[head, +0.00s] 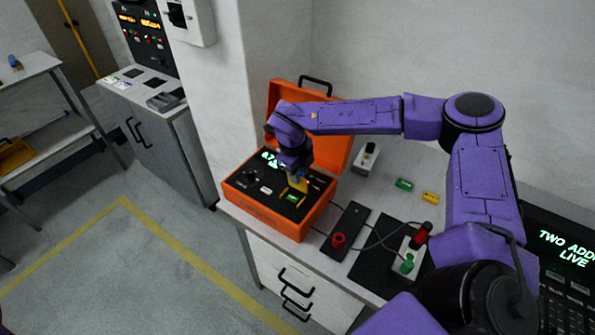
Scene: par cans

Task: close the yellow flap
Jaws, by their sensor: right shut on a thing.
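The orange case (262,212) stands on the bench with its lid (334,148) raised. Its black panel carries several knobs and a lit green display (270,158). The yellow flap (300,185) stands up from the right part of the panel, tilted. A green cell (291,197) shows just in front of it. My right gripper (297,174) reaches down over the panel and is shut on the flap's upper part. The fingers hide some of the flap and of the panel behind. My left gripper is not in view.
A green can (404,184) and a yellow can (430,197) lie on the bench. A switch box (367,157) stands behind. A dark plate with a red knob (338,240) and a box with red and green parts (408,262) are in front right. A keyboard and screen (560,240) are far right.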

